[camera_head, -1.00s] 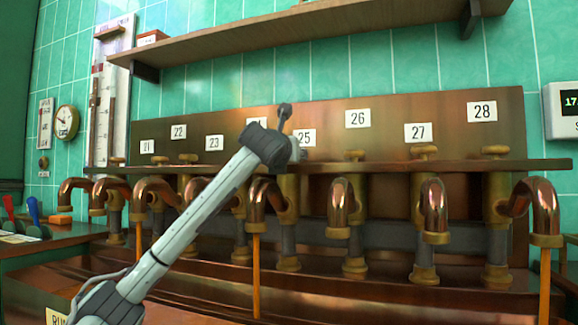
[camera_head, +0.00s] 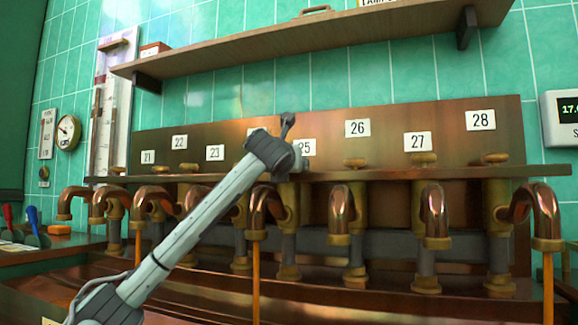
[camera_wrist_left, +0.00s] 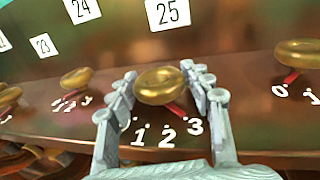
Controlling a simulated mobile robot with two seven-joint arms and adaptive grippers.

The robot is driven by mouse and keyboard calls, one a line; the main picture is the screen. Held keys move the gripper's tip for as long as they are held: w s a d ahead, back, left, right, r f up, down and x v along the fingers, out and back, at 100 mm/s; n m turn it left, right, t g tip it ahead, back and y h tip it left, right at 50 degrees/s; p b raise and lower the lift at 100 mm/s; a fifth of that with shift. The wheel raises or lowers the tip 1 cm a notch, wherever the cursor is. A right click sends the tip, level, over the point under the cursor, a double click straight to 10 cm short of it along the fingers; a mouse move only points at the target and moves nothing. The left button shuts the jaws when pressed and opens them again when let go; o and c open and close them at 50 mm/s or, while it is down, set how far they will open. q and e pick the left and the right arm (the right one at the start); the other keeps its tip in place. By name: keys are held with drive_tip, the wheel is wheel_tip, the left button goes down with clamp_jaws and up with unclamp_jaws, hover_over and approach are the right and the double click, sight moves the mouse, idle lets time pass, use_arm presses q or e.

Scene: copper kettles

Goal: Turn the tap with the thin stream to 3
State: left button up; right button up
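In the left wrist view the brass knob of tap 25 (camera_wrist_left: 163,85) sits between the fingers of my left gripper (camera_wrist_left: 160,74), one finger on each side. Whether the fingers press on it is unclear. Its red pointer (camera_wrist_left: 177,108) points about at the 3 on the rail. In the head view my left gripper (camera_head: 288,155) hides this knob, just below the 25 label (camera_head: 305,147). An orange stream (camera_head: 256,280) falls from the copper spout (camera_head: 262,205) beneath. My right gripper is not in view.
Tap 26's knob (camera_wrist_left: 299,53) stands to the right with its pointer at 0; tap 24's knob (camera_wrist_left: 75,78) stands to the left. Other streams fall at the far right (camera_head: 547,290) and left (camera_head: 138,255). A wooden shelf (camera_head: 310,48) hangs above.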

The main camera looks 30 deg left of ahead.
use_arm(q)
drive_tip(key=shift+o, duration=1.3)
drive_tip(key=shift+r, duration=0.1)
drive_tip(key=v, duration=1.2)
